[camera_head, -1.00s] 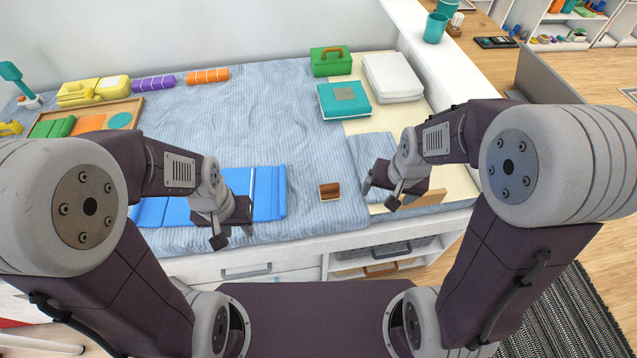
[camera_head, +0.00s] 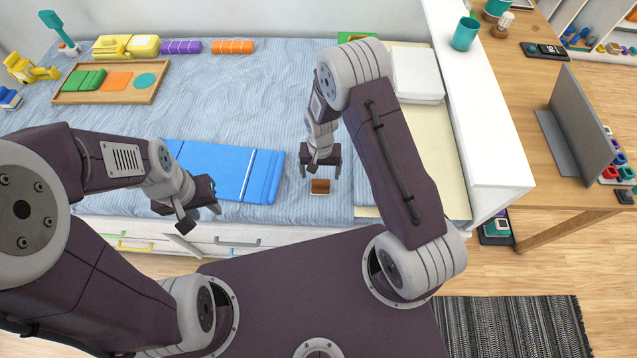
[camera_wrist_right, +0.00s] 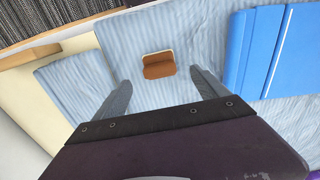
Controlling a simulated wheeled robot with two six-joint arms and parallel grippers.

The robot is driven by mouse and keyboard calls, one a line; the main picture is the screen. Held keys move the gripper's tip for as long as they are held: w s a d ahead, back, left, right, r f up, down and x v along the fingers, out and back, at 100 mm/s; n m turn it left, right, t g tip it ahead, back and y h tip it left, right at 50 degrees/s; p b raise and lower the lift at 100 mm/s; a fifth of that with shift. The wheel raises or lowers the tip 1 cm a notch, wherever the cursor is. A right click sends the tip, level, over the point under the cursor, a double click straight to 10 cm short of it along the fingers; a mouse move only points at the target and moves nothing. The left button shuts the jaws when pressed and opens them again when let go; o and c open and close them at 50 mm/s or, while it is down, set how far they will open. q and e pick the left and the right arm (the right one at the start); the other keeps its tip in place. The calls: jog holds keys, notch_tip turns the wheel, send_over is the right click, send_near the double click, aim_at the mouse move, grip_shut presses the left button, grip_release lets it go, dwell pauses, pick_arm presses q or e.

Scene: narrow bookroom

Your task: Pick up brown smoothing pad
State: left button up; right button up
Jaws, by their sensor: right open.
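The brown smoothing pad (camera_head: 320,187) lies on the blue striped bedspread near its front edge, to the right of the blue folded board. My right gripper (camera_head: 319,172) is open just behind and above the pad in the head view. In the right wrist view the pad (camera_wrist_right: 159,65) shows beyond the two spread fingertips (camera_wrist_right: 157,78), roughly centred between them and not held. My left gripper (camera_head: 203,222) hangs over the front edge of the bed, left of the pad; its fingers look apart with nothing between them.
The blue folded board (camera_head: 225,170) lies left of the pad. A wooden tray (camera_head: 62,98) with coloured pieces is at the back left. A white folded stack (camera_head: 417,73) sits at the back right.

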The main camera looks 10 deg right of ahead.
aim_at(321, 181)
jog(key=f, duration=0.3)
jog(key=shift+w+d, duration=0.15)
jog(key=shift+d, duration=0.15)
jog(key=f+p, duration=0.1)
jog(key=f, duration=0.3)
jog(key=shift+a+f, duration=0.2)
jog(key=shift+w+f, duration=0.1)
jog(key=shift+f, duration=0.35)
jog(key=c, duration=1.7)
jog(key=shift+r, duration=0.6)
notch_tip(321, 181, up, 3)
jog(key=shift+r+b, duration=0.1)
jog(key=shift+b, duration=0.2)
pick_arm(q)
jog(key=shift+w+d+f+b, duration=0.1)
jog(key=shift+d+b, duration=0.15)
jog(key=shift+b, duration=0.1)
pick_arm(e)
jog(key=s+d+r, duration=0.1)
jog(key=s+r, duration=0.1)
jog(key=s, duration=0.1)
jog(key=s+d+r, duration=0.2)
jog(key=s, duration=0.2)
jog(key=s+d+r, duration=0.2)
jog(key=s, duration=0.1)
jog(key=shift+s+r, duration=0.35)
jog(key=shift+r, duration=0.05)
